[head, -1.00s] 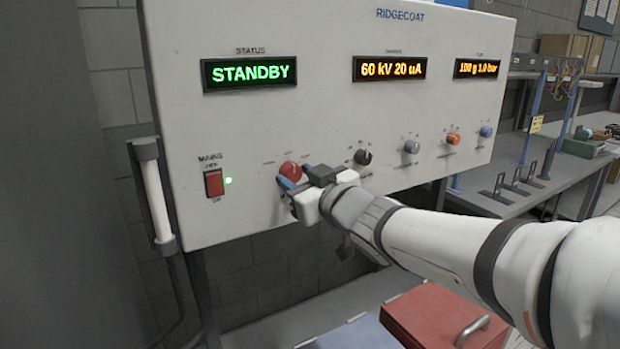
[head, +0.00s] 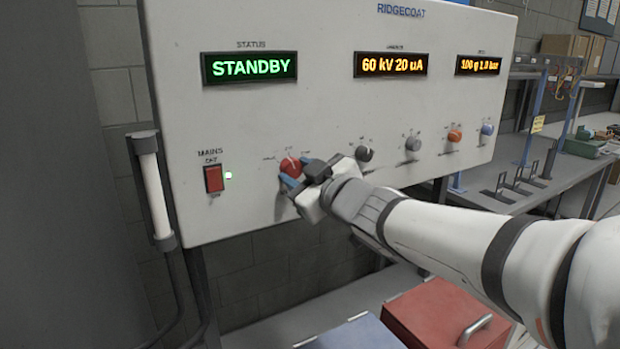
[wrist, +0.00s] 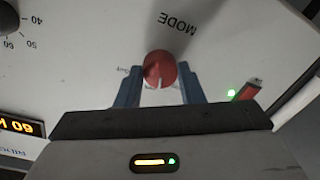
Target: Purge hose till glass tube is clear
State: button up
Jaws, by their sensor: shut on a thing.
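The red knob (head: 291,168), lettered MODE in the wrist view (wrist: 160,68), is on the pale control panel (head: 330,110). My gripper (head: 301,174) is shut on the knob, with a blue finger on each side of it in the wrist view (wrist: 160,80). A white mark shows on the knob's face. The panel's status display (head: 249,67) reads STANDBY in green. An upright tube (head: 156,195) with dark end caps is mounted at the panel's left side and looks whitish inside. A dark hose (head: 174,290) runs down below it.
A red mains switch (head: 214,179) with a lit green lamp is left of the knob. Black (head: 365,154), grey (head: 413,144), orange (head: 455,136) and blue (head: 487,129) knobs line the right. A red box (head: 440,310) and a blue-grey box (head: 355,333) stand below my arm.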

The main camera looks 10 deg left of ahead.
jog(key=n+b, duration=0.1)
jog(key=n, duration=0.3)
jog(key=shift+f+n+b, duration=0.2)
jog(key=shift+n+b, duration=0.1)
jog(key=shift+b, duration=0.05)
jog(key=n+b, duration=0.1)
jog(key=n, duration=0.2)
jog(key=shift+r+n, duration=0.1)
jog(key=shift+n, duration=0.3)
jog(key=o, duration=1)
jog(key=shift+r, duration=0.1)
jog(key=shift+s, duration=0.1)
jog(key=p+v, duration=0.1)
jog(key=v, duration=0.6)
jog(key=shift+s+d+r, duration=0.15)
jog(key=shift+s+d, duration=0.05)
jog(key=shift+s, duration=0.15)
